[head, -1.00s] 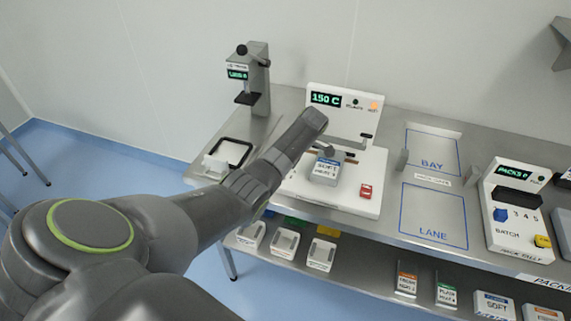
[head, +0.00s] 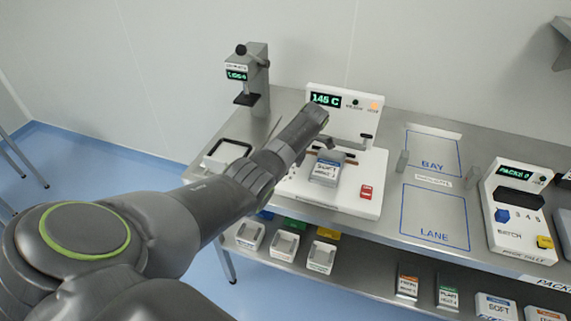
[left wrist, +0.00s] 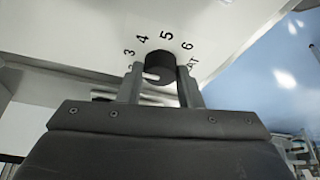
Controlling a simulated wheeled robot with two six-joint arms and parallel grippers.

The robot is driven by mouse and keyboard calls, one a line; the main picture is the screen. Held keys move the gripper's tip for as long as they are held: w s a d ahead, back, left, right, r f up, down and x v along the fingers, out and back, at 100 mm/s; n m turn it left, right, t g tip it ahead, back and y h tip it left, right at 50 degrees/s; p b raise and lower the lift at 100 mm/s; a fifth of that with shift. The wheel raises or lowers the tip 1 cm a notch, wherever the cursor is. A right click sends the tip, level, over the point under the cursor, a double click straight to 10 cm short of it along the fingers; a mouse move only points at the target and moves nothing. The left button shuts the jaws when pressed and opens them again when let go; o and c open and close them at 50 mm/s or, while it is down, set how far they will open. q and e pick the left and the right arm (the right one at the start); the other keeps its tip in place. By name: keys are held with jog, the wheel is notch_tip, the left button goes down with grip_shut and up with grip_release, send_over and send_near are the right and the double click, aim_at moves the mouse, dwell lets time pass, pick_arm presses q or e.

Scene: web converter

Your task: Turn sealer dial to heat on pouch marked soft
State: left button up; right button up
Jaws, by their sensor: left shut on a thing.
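The white sealer (head: 345,115) stands on the bench, and its green display (head: 326,99) reads 145 C. A grey pouch marked SOFT (head: 327,170) lies on the sealer's bed. In the left wrist view, my left gripper (left wrist: 160,76) is shut on the black dial (left wrist: 158,64), one finger on each side. The numbers 3 to 6 show around the dial; a label beside it is partly hidden by a finger. The dial's white pointer (left wrist: 151,76) is on its lower left; the exact mark cannot be told. In the head view, my left arm hides the dial. My right gripper is out of view.
A stand with a display (head: 255,82) is at the back left. The blue-outlined BAY (head: 432,150) and LANE (head: 433,215) areas are empty. A batch counter (head: 520,215) stands at right.

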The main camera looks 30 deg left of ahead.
pick_arm(q)
jog(key=o, duration=1)
jog(key=p+v, duration=0.4)
jog(key=v, duration=1.3)
jog(key=shift+r, duration=0.2)
jog(key=shift+f, duration=0.1)
